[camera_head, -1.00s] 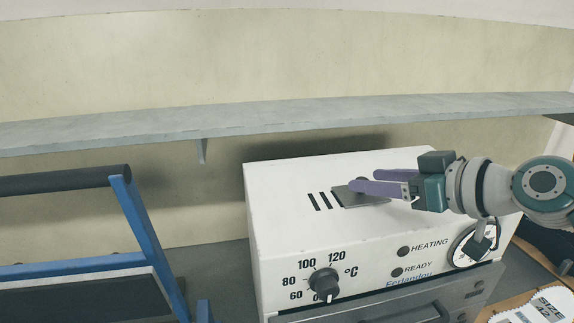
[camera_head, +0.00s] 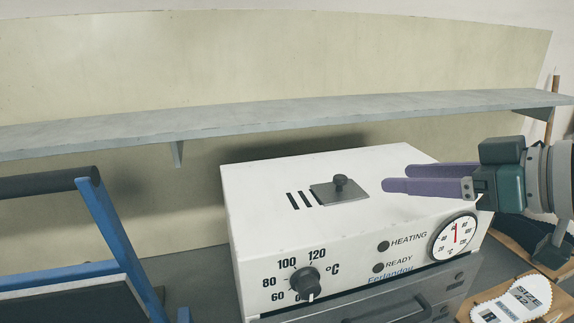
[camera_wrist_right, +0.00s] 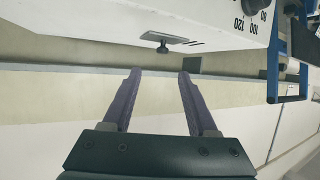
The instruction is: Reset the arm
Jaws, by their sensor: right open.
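My right gripper (camera_head: 398,179) comes in from the right in the head view, with two purple fingers spread apart and nothing between them. It is above the right part of the white heater's top (camera_head: 264,180). A grey sliding plate with a dark knob (camera_head: 340,188) lies on the heater's top beside several dark slots, left of the fingertips and apart from them. The right wrist view shows my purple fingers (camera_wrist_right: 158,75) open, with the knob and plate (camera_wrist_right: 163,42) beyond them. My left gripper is not in view.
A long grey shelf (camera_head: 300,112) runs along the wall behind the heater. A blue frame with a dark roller (camera_head: 112,225) stands at left. A temperature dial (camera_head: 309,284) and a round gauge (camera_head: 454,238) are on the heater's front. An insole sheet (camera_head: 518,297) lies at lower right.

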